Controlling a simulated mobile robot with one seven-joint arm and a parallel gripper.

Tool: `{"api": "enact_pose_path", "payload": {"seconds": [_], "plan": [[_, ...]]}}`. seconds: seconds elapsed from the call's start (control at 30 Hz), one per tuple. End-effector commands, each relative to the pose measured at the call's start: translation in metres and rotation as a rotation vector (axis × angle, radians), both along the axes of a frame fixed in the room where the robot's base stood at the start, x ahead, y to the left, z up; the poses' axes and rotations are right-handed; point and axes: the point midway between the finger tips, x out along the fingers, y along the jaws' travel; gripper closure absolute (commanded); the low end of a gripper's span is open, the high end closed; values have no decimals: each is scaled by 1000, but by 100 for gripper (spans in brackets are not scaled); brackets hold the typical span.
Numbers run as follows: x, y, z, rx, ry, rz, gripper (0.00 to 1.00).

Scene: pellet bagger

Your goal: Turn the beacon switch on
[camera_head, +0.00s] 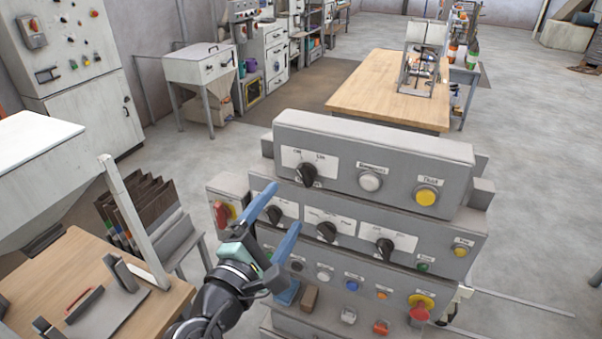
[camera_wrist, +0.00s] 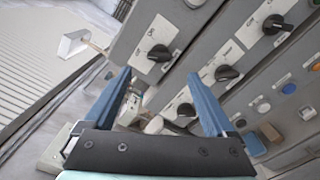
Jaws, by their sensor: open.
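A black rotary knob (camera_head: 306,174) with a white plate, whose upper marks look like OFF and ON, sits at the left of the panel's top box. Its lower caption is too small to read, so I cannot confirm it is the beacon switch. It also shows in the wrist view (camera_wrist: 160,52); which way it points is unclear. Similar knobs (camera_head: 275,214), (camera_head: 326,231) and (camera_head: 385,247) line the row below. My gripper (camera_head: 284,210) has its blue fingers spread and empty, in front of the panel's left part. In the wrist view the top knob lies beyond the fingertips (camera_wrist: 160,73).
The top box also has a white button (camera_head: 370,181) and a yellow button (camera_head: 426,196). A red emergency stop (camera_head: 418,314) is low on the right, and a red-handled switch (camera_head: 222,213) on the left side. A wooden bench (camera_head: 75,275) stands left; open floor lies right.

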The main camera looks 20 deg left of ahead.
Motion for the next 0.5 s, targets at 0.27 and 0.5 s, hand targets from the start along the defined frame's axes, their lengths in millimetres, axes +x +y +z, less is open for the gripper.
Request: {"api": "enact_pose_path", "payload": {"seconds": [0.27,0.5], "plan": [[53,-2,4,4,0,-2,10],[82,-4,2,5,-1,-2,10]]}}
